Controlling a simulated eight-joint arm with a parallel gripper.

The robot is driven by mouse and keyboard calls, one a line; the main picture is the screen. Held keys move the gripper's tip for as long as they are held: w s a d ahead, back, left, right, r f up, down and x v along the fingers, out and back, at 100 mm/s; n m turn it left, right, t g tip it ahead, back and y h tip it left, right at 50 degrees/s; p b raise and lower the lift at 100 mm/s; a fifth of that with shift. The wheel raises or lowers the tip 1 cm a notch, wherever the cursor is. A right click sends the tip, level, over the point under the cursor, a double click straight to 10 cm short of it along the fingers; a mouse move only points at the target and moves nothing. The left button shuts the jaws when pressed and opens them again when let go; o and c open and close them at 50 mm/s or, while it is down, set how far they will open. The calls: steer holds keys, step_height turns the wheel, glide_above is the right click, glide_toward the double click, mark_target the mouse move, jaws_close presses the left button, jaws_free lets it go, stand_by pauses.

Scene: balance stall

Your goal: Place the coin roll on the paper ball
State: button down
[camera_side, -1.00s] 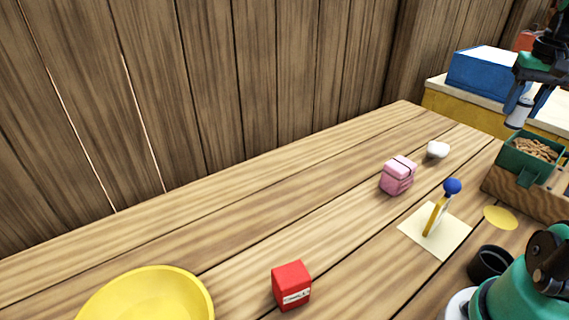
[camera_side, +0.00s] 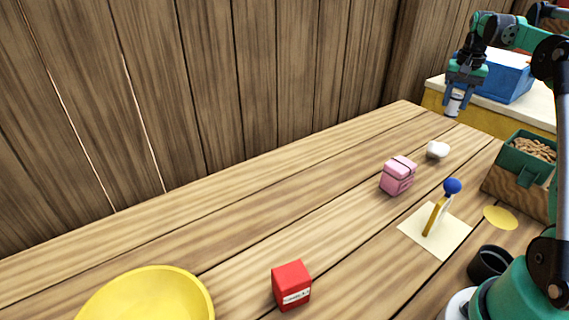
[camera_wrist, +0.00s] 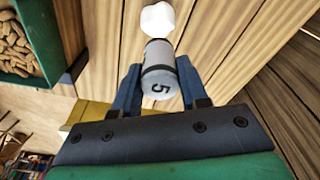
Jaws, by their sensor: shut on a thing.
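My gripper (camera_side: 455,102) is shut on the coin roll (camera_side: 453,106), a pale cylinder with dark bands. It holds the roll in the air, above and a little right of the paper ball in the side view. The paper ball (camera_side: 438,150) is a white lump lying on the wooden table. In the wrist view the coin roll (camera_wrist: 160,72) sits between the blue fingers, with a "5" on its near end. The white paper ball (camera_wrist: 157,19) shows just beyond its far end. I cannot tell the height of the gap between them.
A pink wrapped block (camera_side: 398,175) stands near the ball. A blue-topped stick (camera_side: 441,205) stands on a cream sheet (camera_side: 452,247). A green tray of nuts (camera_side: 529,165) is at right. A red box (camera_side: 291,285) and yellow bowl (camera_side: 150,298) are at front left. Bare table lies between.

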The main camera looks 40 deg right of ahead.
mark_target(450, 117)
step_height(450, 117, down, 8)
steer(key=shift+r, duration=0.25)
steer(key=shift+f, duration=0.1)
steer(key=shift+c, duration=2.3)
jaws_free()
